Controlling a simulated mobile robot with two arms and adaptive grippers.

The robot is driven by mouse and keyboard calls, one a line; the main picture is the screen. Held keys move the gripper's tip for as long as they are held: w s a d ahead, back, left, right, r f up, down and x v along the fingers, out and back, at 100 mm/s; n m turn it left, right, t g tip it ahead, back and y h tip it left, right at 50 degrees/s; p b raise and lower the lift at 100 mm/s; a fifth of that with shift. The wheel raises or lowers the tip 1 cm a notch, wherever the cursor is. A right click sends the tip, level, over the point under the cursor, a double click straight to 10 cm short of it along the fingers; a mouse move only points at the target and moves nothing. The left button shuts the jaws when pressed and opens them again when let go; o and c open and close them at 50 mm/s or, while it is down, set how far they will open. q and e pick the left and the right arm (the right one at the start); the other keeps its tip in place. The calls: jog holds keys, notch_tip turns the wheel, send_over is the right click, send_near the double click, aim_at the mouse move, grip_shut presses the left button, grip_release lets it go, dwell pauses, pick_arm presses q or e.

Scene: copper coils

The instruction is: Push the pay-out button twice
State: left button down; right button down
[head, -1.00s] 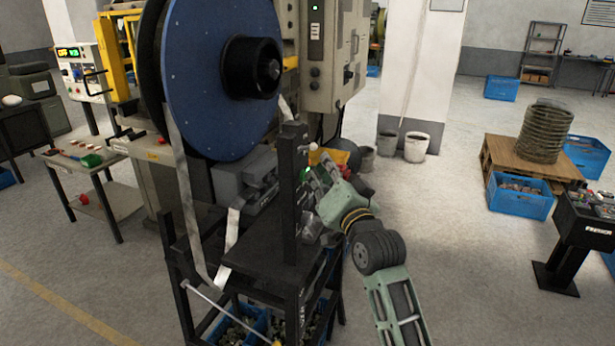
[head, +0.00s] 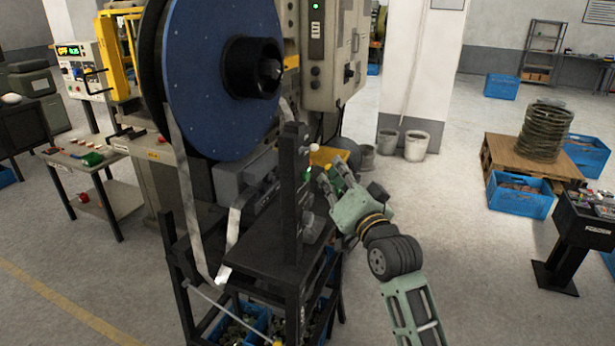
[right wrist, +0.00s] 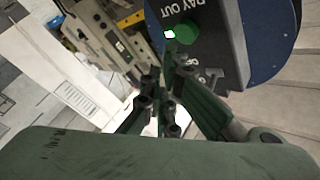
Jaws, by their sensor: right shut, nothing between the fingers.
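My right gripper (right wrist: 160,88) is shut and empty. In the wrist view its fingertips lie just below the button and look apart from it. In the head view my right gripper (head: 326,183) is to the right of the black upright post (head: 290,190). The button's face is not clear in the head view. My left gripper is not in view.
A large blue reel (head: 215,80) with a hanging metal strip (head: 183,185) stands left of the post. A black stand (head: 260,255) holds blue bins below. A press cabinet (head: 330,55) is behind. Floor to the right is open up to a pallet (head: 505,155) with a coil.

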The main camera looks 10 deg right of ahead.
jog(key=s+d, duration=0.2)
jog(key=d, duration=0.1)
jog(key=shift+s+d, duration=0.2)
jog(key=shift+d, duration=0.05)
dwell(0.4)
